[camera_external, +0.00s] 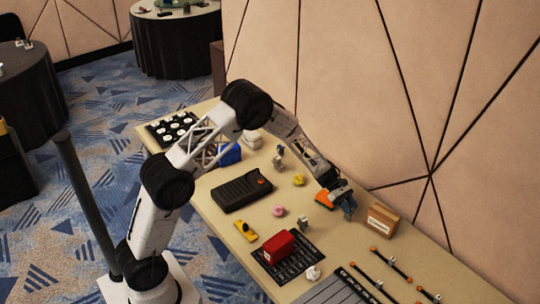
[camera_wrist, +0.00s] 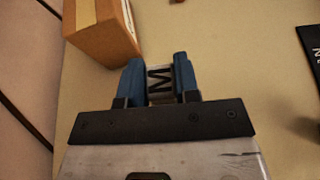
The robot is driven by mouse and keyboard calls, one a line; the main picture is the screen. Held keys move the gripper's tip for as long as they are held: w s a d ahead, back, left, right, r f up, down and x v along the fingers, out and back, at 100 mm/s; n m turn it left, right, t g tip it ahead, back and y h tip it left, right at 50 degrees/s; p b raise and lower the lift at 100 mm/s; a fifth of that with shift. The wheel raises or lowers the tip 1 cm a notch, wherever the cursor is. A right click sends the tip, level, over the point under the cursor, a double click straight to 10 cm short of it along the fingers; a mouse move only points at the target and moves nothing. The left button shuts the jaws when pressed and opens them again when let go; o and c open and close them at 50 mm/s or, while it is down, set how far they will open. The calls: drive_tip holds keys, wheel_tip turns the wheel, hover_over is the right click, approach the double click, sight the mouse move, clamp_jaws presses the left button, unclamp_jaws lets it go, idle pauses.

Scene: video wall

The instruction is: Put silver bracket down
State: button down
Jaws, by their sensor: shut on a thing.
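My gripper (camera_external: 346,206) is low over the table's far side, close to the cardboard box. In the wrist view its two blue fingers (camera_wrist: 159,72) are shut on a small silver bracket (camera_wrist: 160,86) with a dark M-like mark. The bracket sits between the fingertips, with tan tabletop behind it. In the external view I cannot make out the bracket at the fingers. Whether its underside touches the table is unclear.
The cardboard box (camera_external: 382,219) stands just right of my gripper; it also shows in the wrist view (camera_wrist: 103,28). An orange item (camera_external: 324,199) lies left. A red block (camera_external: 279,245) sits on a black mat (camera_external: 300,264). Some tabletop between is clear.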

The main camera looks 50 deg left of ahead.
drive_tip(key=shift+f, duration=0.15)
drive_tip(key=c, duration=0.8)
unclamp_jaws()
drive_tip(key=shift+c, duration=0.2)
drive_tip(key=v, duration=1.2)
drive_tip(key=shift+r, duration=0.2)
